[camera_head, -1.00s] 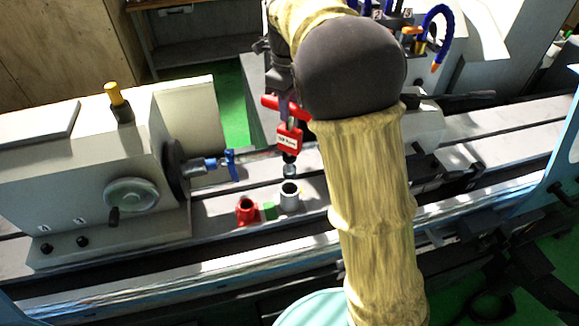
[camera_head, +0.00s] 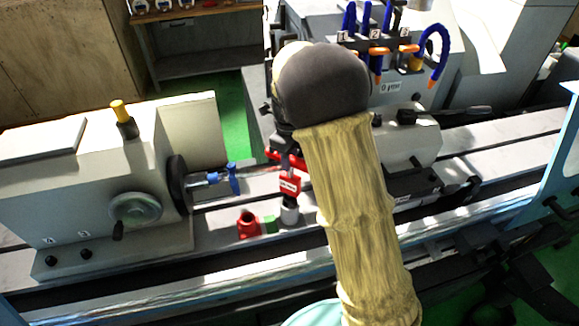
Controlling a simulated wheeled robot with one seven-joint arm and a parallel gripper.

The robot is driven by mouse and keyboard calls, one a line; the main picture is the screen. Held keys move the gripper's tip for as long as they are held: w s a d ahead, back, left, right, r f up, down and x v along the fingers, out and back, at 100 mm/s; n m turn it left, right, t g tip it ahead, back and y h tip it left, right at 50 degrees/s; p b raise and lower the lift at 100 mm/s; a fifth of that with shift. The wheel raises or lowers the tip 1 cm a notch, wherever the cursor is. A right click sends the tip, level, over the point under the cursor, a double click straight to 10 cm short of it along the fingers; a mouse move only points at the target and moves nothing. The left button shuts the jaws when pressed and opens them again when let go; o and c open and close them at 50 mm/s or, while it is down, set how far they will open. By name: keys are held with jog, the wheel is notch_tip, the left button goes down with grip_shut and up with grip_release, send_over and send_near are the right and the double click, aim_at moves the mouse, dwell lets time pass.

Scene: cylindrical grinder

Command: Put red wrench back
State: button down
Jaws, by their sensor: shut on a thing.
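The red wrench (camera_head: 290,185) is upright in the middle of the view, with a red cross handle and a red block with a white label. My gripper (camera_head: 287,156) is shut on its upper part. My arm hides much of the gripper. The wrench's lower end meets the top of a grey cylindrical holder (camera_head: 290,214); it looks inside the opening, but how deep I cannot tell. A red holder (camera_head: 247,226) stands to the left, with a small green block (camera_head: 270,224) between the two.
The grey workhead (camera_head: 85,190) with a handwheel is at left. A blue clamp (camera_head: 233,179) holds a shaft just left of the wrench. The tailstock (camera_head: 415,140) is at right. Numbered blue hoses (camera_head: 375,45) stand behind. The front bed rail (camera_head: 150,285) is clear.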

jog(key=shift+f+p, duration=0.4)
jog(key=shift+f, duration=1.65)
jog(key=c, duration=1.2)
grip_release()
jog(key=shift+r, duration=0.1)
notch_tip(320, 180, up, 12)
jog(key=b, duration=0.3)
